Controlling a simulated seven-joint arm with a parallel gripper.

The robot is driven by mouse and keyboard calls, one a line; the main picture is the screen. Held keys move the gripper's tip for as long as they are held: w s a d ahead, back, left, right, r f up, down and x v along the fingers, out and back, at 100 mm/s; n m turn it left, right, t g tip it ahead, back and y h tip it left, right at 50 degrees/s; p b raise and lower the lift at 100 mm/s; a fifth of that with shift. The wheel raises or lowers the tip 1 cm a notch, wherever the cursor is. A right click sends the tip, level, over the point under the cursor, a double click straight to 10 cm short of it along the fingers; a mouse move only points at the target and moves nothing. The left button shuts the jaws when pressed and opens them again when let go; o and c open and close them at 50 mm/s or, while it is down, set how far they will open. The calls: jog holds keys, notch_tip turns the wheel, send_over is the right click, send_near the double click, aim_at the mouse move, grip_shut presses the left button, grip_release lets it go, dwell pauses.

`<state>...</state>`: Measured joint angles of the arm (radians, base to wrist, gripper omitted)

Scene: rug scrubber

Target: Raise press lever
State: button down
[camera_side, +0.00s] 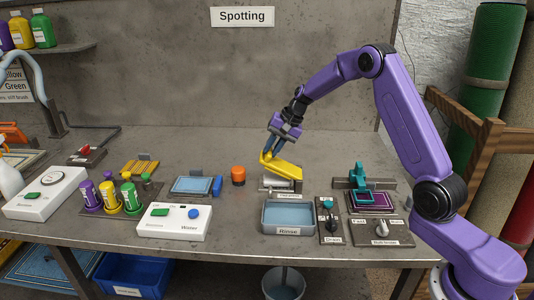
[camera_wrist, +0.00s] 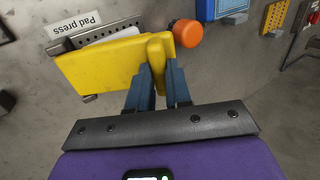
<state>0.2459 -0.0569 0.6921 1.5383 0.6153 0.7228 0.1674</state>
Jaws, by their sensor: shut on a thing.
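The pad press (camera_side: 281,184) stands near the back middle of the table. Its yellow lever plate (camera_side: 284,168) is tilted above the press base, with its raised end at the left. My gripper (camera_side: 268,153) is shut on the raised end of the yellow lever. In the wrist view the yellow plate (camera_wrist: 105,68) spreads to the left of my fingers, and the gripper (camera_wrist: 155,72) holds the upright yellow grip at its edge. A white pad or roller (camera_wrist: 112,34) shows partly behind the plate, beside the "Pad press" label (camera_wrist: 82,22).
An orange cylinder (camera_side: 238,176) stands just left of the press and also shows in the wrist view (camera_wrist: 188,33). The rinse basin (camera_side: 288,216) is in front. A blue pad tray (camera_side: 192,186) lies left; a teal clamp (camera_side: 359,178) stands right. The wall rises behind.

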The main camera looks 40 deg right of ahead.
aim_at(282, 165)
jog(key=shift+s+d+r+t+y, duration=0.95)
jog(key=shift+s+d+t+y, duration=0.05)
jog(key=shift+s+d, duration=0.1)
jog(key=s+d+t+y, duration=0.3)
jog(key=s+d, duration=0.4)
jog(key=shift+s+r+t+y, duration=0.15)
jog(key=shift+t+y, duration=0.25)
jog(key=c, duration=1)
grip_release()
jog(key=shift+c, duration=0.2)
jog(key=shift+r, duration=0.1)
